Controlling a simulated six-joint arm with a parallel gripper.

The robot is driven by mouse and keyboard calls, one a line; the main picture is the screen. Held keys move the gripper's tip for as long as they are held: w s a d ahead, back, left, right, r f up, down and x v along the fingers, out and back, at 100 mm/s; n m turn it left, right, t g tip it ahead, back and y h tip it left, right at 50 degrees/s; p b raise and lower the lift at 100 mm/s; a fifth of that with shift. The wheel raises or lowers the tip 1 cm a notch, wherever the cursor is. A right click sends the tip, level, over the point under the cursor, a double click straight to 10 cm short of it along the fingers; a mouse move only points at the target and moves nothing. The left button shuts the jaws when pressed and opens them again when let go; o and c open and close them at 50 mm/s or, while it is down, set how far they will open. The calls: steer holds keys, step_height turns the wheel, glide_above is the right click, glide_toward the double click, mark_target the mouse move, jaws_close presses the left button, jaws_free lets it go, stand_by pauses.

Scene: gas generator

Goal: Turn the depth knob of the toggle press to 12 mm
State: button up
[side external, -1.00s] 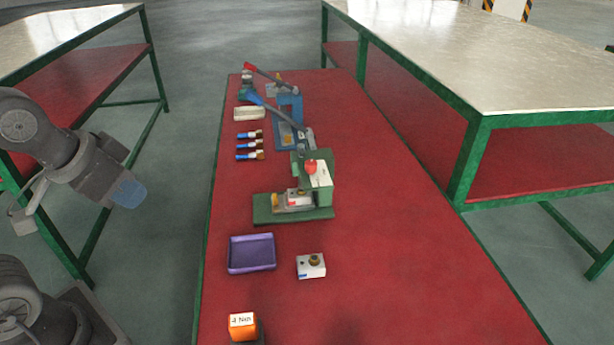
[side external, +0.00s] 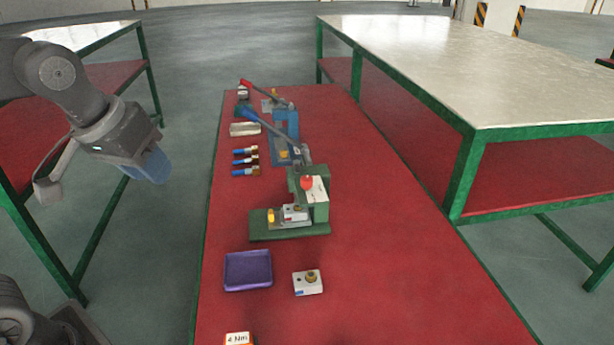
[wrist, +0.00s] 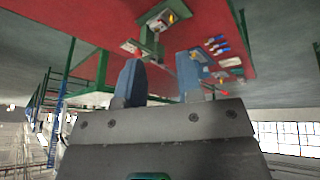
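Several presses stand in a row on the red bench. The nearest is a green press (side external: 320,205) with a red knob on top and a small yellow knob (side external: 271,216) at the left of its base. Behind it is a blue press (side external: 287,125) with a long blue-handled lever and a yellow part at its base. Farther back is a press with a red-handled lever (side external: 262,91). I cannot tell which is the toggle press or read any depth scale. My gripper (side external: 152,165) is left of the bench, in the air. The wrist view shows its two blue fingers (wrist: 160,72) apart, with nothing held.
A purple tray (side external: 248,286), a white block with a brass knob (side external: 308,282) and an orange 4 Nm box (side external: 238,339) lie nearer. Blue-handled tools (side external: 246,161) lie left of the presses. A metal-topped table (side external: 470,70) stands to the right.

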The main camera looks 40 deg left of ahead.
steer(key=o, duration=0.3)
steer(key=w+r+n+g, duration=0.1)
steer(key=w+r+n, duration=0.2)
steer(key=w, duration=0.4)
steer(key=shift+d+r, duration=0.25)
steer(key=shift+d, duration=0.15)
steer(key=shift+o, duration=0.4)
steer(key=w+d+r+n+g, duration=0.1)
steer(key=w+n, duration=0.4)
steer(key=w, duration=0.4)
steer(key=shift+w+d+r, duration=0.25)
steer(key=shift+w+d, duration=0.05)
steer(key=n+g, duration=0.3)
steer(key=n, duration=0.7)
glide_above(307, 179)
step_height(307, 179, down, 8)
step_height(307, 179, down, 13)
steer(key=shift+f, duration=0.2)
steer(key=c, duration=0.9)
